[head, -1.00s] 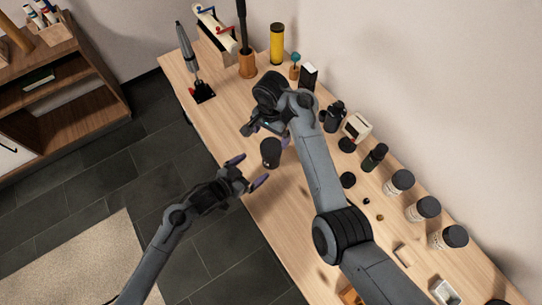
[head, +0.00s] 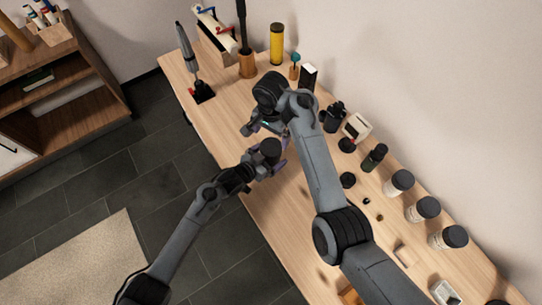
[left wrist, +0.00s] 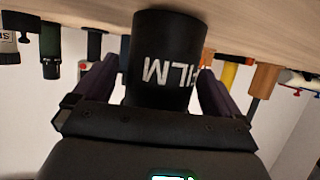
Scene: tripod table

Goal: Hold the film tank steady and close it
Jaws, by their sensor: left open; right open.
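The film tank (head: 268,147) is a black cylinder standing near the table's left edge. In the left wrist view the tank (left wrist: 166,60) carries white FILM lettering, upside down in the picture. My left gripper (head: 268,163) is open, with one finger on each side of the tank; I cannot tell whether they touch it. My right gripper (head: 265,130) is open above the table, just beyond the tank, and looks empty. A black round cap-like disc (head: 348,180) lies on the table to the right; whether it is the tank's lid is unclear.
White jars with dark lids (head: 422,209), a dark bottle (head: 374,158), a camera (head: 335,117) and a white timer-like device (head: 357,127) line the wall side. A yellow cylinder (head: 277,44) stands at the back. The wood between the tank and the back items is mostly clear.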

